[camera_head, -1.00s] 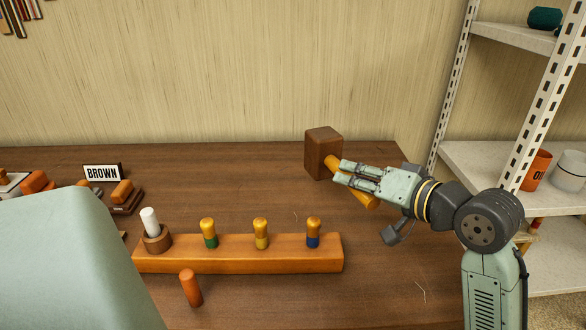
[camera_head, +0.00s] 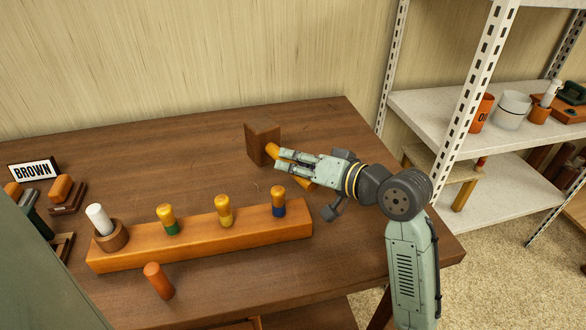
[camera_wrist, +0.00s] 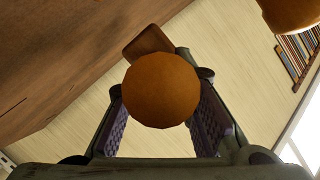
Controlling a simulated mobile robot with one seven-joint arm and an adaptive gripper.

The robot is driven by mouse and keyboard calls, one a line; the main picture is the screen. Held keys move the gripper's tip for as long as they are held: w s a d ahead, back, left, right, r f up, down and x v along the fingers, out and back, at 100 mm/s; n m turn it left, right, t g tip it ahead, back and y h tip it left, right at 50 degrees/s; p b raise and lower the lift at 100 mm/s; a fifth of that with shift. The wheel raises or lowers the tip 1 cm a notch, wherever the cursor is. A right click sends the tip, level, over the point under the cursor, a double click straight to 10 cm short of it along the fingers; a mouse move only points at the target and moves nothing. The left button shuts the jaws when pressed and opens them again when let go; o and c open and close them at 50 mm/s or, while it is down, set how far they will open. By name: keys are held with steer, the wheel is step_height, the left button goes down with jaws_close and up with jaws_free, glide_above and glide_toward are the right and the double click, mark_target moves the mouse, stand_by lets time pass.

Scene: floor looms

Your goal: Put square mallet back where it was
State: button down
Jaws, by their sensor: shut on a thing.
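The square mallet (camera_head: 263,142) has a dark brown block head and an orange-yellow handle. My gripper (camera_head: 283,160) is shut on the handle, coming from the right. In the head view the mallet is over the back right part of the table; whether its head touches the tabletop is not clear. In the wrist view the round handle end (camera_wrist: 161,90) fills the middle between the finger pads, with the brown head (camera_wrist: 148,43) partly hidden behind it.
A wooden rack (camera_head: 200,236) with several coloured pegs stands in front. A BROWN sign (camera_head: 34,170) is at the left. White shelves (camera_head: 450,118) at the right hold an orange cup (camera_head: 481,112) and a white pot (camera_head: 512,110). The table's back middle is clear.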

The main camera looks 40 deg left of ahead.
step_height(320, 180, down, 2)
steer(key=shift+f, duration=0.1)
steer(key=shift+f+b, duration=0.5)
steer(key=shift+f, duration=0.05)
steer(key=c, duration=1.4)
jaws_free()
steer(key=shift+o, duration=0.2)
